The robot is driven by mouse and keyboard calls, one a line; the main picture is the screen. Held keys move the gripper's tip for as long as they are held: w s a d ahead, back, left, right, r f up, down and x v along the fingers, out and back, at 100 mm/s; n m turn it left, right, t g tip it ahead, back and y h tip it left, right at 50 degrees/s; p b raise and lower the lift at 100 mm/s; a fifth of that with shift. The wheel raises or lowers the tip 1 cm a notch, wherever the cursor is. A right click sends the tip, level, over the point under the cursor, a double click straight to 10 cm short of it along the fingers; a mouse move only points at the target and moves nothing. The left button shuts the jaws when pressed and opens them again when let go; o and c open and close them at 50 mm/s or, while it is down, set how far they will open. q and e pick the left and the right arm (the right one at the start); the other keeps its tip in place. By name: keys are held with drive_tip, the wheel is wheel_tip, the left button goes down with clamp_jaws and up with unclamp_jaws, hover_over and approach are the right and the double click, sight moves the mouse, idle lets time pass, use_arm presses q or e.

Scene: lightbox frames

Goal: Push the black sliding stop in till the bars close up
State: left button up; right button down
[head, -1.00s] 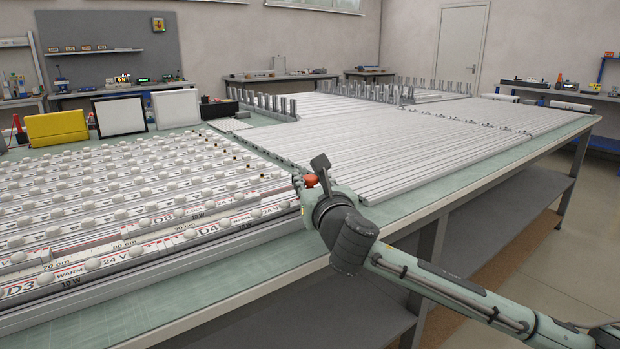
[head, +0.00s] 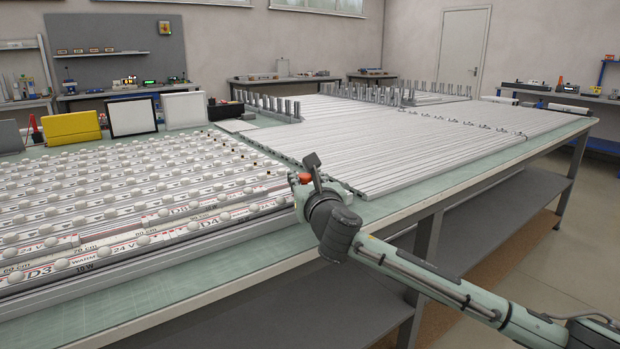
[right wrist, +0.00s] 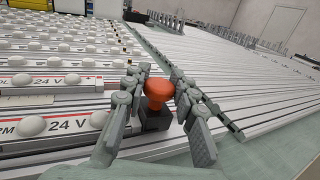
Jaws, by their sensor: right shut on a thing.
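The black sliding stop (right wrist: 156,118) carries an orange knob, seen in the right wrist view (right wrist: 159,90) and in the head view (head: 306,178). It sits at the near right corner of the lamp-studded bars (head: 110,215). The bars lie side by side, labelled 24 V, D3 and D4, with dark gaps showing between some of them. My right gripper (right wrist: 160,82) is shut on the stop, its fingers on either side of the knob. Whether the block touches the nearest bar I cannot tell. My left gripper is not in view.
Plain white bars (head: 420,140) cover the table to the right, with upright grey posts (head: 268,104) behind. A strip of bare green tabletop (head: 230,275) runs along the front edge. Yellow (head: 71,128) and white (head: 184,109) boxes stand at the back left.

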drive_tip(key=shift+s+a, duration=0.1)
drive_tip(key=c, duration=1.2)
unclamp_jaws()
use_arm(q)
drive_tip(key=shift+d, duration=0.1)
use_arm(e)
drive_tip(key=v, duration=1.2)
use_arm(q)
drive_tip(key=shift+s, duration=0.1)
use_arm(e)
drive_tip(key=shift+f, duration=0.1)
